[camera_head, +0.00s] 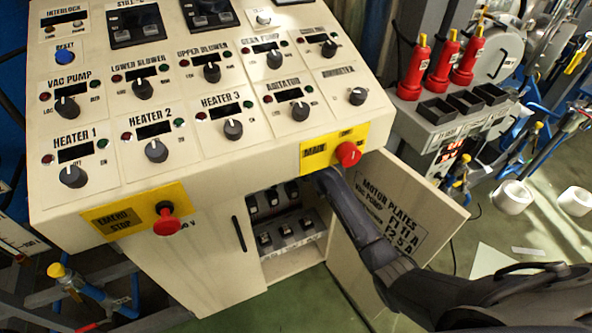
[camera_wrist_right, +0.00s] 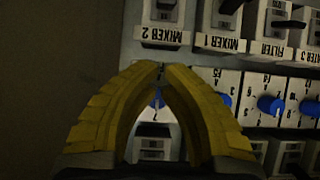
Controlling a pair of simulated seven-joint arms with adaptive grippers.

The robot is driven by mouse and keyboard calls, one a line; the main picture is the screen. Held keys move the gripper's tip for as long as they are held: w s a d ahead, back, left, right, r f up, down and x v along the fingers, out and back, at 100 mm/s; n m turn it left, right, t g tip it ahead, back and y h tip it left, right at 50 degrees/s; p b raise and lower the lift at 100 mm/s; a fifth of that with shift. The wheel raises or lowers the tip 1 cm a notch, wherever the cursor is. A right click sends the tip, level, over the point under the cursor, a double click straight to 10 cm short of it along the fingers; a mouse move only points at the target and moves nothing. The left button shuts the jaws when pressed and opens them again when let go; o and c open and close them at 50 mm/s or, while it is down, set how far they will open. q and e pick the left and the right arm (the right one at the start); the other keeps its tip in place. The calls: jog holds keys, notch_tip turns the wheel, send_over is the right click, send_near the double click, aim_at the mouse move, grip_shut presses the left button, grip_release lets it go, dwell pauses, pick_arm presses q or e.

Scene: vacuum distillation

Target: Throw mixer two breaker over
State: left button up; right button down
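The mixer 2 breaker (camera_wrist_right: 163,12) is at the top of the right wrist view, above its "MIXER 2" label, which appears upside down. Its lever is partly cut off by the frame edge, so I cannot tell its position. My right gripper (camera_wrist_right: 161,70) has yellow fingers with their tips together just below that label, apart from the lever in the picture. In the head view my right arm reaches into the open cabinet (camera_head: 288,262) under the console, and its fingers are hidden. My left gripper is not in view.
The mixer 1 breaker (camera_wrist_right: 222,14) and filter breaker (camera_wrist_right: 277,20) sit to the right in the same row. Blue knobs (camera_wrist_right: 270,104) are below them. The cabinet door (camera_head: 405,205) stands open beside my arm. A red main knob (camera_head: 348,154) juts out above the opening.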

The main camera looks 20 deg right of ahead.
jog(key=x, duration=0.5)
jog(key=shift+w+f, duration=0.2)
jog(key=shift+w, duration=0.15)
jog(key=shift+s+f, duration=0.2)
jog(key=shift+f, duration=0.45)
jog(key=shift+s+f, duration=0.25)
jog(key=shift+f, duration=0.4)
jog(key=shift+s+f, duration=0.2)
jog(key=shift+f, duration=0.45)
jog(key=shift+s+d+f+t+y, duration=0.1)
jog(key=shift+s+f+t+y, duration=0.3)
jog(key=shift+t, duration=0.7)
jog(key=shift+s+f, duration=0.15)
jog(key=shift+s+d+f+t, duration=0.15)
jog(key=shift+s+f+t, duration=0.15)
jog(key=shift+t, duration=0.7)
jog(key=shift+f, duration=0.15)
jog(key=shift+s+f, duration=0.25)
jog(key=shift+f, duration=0.3)
jog(key=shift+r, duration=0.15)
